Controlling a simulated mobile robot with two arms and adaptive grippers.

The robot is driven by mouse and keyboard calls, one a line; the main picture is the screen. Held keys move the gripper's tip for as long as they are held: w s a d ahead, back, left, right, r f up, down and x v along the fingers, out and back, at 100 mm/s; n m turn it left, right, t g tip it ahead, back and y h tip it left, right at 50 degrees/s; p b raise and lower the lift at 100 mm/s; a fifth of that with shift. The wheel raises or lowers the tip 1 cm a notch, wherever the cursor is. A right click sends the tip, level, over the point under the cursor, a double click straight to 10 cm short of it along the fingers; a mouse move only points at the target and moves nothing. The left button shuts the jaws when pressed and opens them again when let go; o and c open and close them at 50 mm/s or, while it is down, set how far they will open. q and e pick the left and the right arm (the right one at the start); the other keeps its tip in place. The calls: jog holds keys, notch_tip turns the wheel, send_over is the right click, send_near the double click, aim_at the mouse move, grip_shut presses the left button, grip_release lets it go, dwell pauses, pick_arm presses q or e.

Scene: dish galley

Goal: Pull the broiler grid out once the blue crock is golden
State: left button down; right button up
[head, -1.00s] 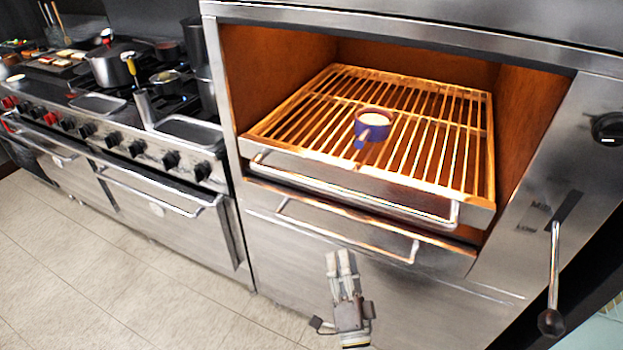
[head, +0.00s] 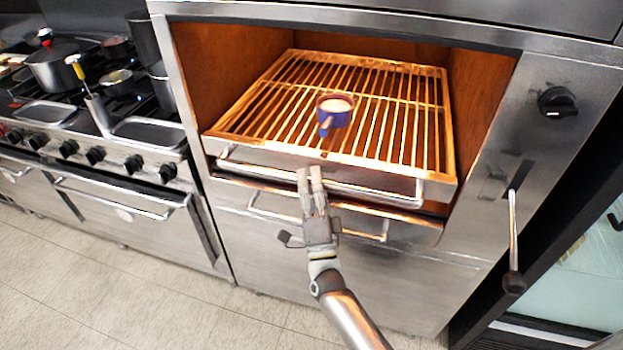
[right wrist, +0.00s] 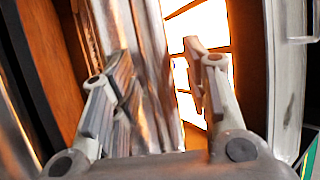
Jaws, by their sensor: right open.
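The broiler grid (head: 400,173) sits inside the open broiler, its bars glowing orange. The small blue crock (head: 335,118) stands upright on it near the middle, handle towards the front; its top looks pale cream. A steel bar handle (head: 380,194) runs along the grid's front. My right gripper (head: 309,172) is open, its fingertips at this handle, left of its middle; I cannot tell whether they touch it. In the right wrist view the open fingers (right wrist: 155,55) have blurred steel between and behind them, with bright grid gaps at right. My left gripper is not in view.
A second handle (head: 370,233) lies just below the grid's handle. A lever (head: 514,240) and a black knob (head: 557,102) are on the broiler's right side. A range with pots (head: 58,70) stands at left. The floor (head: 130,280) in front is clear.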

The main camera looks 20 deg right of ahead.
jog(key=shift+w, duration=0.1)
grip_shut()
jog(key=shift+a+f, duration=0.1)
dwell(0.4)
